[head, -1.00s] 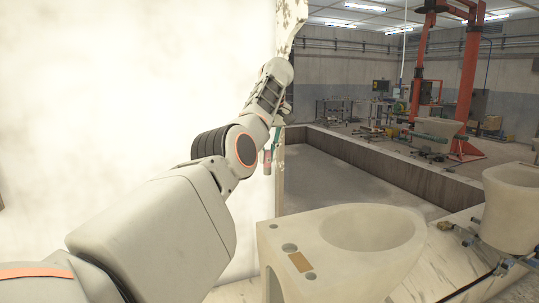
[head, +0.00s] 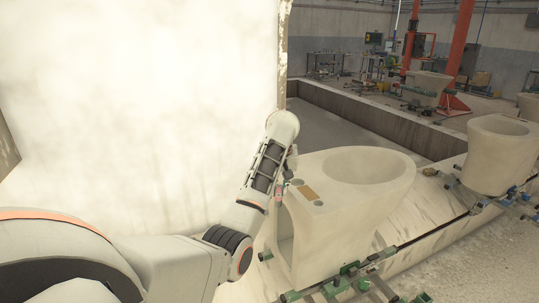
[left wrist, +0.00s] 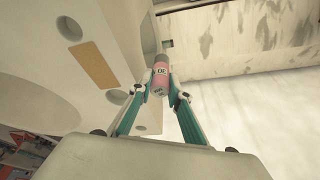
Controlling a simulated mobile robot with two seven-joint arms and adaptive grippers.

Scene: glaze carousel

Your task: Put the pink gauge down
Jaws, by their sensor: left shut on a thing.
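The pink gauge (left wrist: 161,75) is a small pink cylinder with a grey end and dark lettering. In the left wrist view, my left gripper (left wrist: 160,92) is shut on it, with one green-sided finger on either side. In the head view, my left gripper (head: 284,184) is beside the near left side of the pale toilet-shaped casting (head: 330,225), and the gauge is mostly hidden or too small to make out. I cannot tell whether the gauge touches any surface. My right gripper is not in view.
The casting has a tan patch (head: 308,192) on top; its side also fills the left of the left wrist view (left wrist: 100,40). Green clamps (head: 350,280) lie at its foot. A second casting (head: 495,155) stands to the right. A pale wall (head: 140,100) fills the left.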

